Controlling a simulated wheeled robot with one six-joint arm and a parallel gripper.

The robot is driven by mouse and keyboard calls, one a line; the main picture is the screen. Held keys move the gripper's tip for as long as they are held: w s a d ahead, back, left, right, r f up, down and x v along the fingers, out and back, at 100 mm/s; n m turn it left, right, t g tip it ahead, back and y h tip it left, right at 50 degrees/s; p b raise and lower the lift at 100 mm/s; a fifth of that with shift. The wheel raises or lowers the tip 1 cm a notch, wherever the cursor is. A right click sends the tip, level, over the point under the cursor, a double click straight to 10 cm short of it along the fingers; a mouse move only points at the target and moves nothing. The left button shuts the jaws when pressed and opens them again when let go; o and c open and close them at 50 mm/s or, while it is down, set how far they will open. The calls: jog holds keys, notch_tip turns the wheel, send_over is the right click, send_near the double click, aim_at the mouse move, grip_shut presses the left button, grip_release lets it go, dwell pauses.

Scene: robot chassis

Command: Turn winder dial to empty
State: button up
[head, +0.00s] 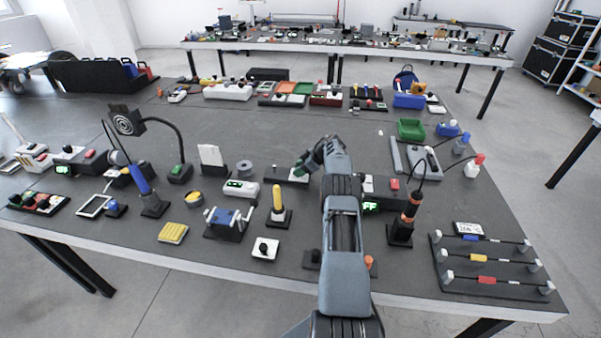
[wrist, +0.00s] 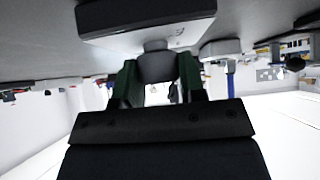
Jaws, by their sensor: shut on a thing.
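A dark round dial (wrist: 156,66) sits on the pale face of a small box (wrist: 145,14), seen upside down in the wrist view. I take this dial to be the winder dial. My gripper (wrist: 158,72) has one green finger on each side of the dial and is shut on it. In the head view my gripper (head: 299,169) reaches down to the left onto the low box (head: 287,176) in the middle of the table. The dial is hidden there by the gripper, and its pointer and markings cannot be read in either view.
A white box with a green display (head: 241,188) and a grey spool (head: 245,169) stand to the left. A yellow-handled tool (head: 278,203) stands upright in front. A black stand with an orange-tipped tool (head: 405,222) is to the right. Bare table lies behind the box.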

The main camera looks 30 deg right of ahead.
jog(key=shift+w+r, duration=0.1)
jog(key=shift+r, duration=0.05)
jog(key=o, duration=0.7)
jog(key=shift+a, duration=0.1)
jog(key=shift+o, duration=1.1)
jog(key=v, duration=1.3)
jog(key=shift+s+d+r, duration=0.25)
jog(key=shift+d, duration=0.05)
